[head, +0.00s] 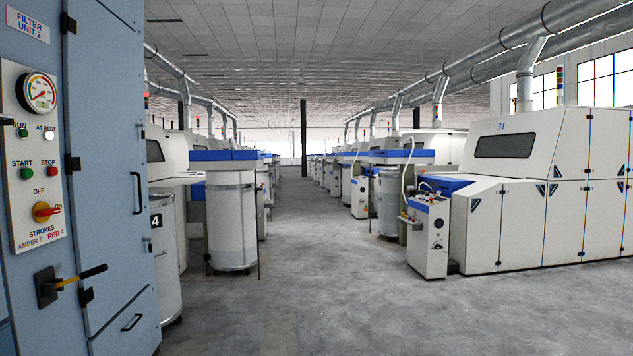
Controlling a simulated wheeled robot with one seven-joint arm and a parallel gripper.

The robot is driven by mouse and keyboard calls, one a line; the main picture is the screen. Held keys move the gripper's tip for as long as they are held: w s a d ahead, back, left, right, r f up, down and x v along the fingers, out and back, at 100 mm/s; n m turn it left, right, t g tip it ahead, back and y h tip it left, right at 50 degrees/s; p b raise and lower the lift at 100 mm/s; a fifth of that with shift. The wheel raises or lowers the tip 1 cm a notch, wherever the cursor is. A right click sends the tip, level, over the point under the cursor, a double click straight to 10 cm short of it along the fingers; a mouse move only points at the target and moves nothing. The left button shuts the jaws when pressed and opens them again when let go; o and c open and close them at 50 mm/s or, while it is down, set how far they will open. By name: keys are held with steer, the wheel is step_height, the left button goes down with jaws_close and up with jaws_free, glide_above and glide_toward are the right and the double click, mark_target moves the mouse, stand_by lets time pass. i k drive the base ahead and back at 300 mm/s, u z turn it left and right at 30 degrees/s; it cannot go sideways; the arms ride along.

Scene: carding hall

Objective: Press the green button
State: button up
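The green button (26,173) sits under the word START on a pale control panel (28,225) at the left edge of the head view. The panel is on a blue cabinet (105,130) labelled FILTER UNIT 2. A red button (52,171) under STOP is just to the right of the green one. Above START, a small green lamp or button (22,133) sits under the word RUN, with a white one (48,134) to its right. My gripper is not in view.
A wide grey floor aisle (300,240) is clear. White machines (540,200) line the right.

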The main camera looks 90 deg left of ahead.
mark_target(26, 173)
steer(key=u, duration=4.1)
steer(key=i, duration=1)
steer(key=u, duration=0.05)
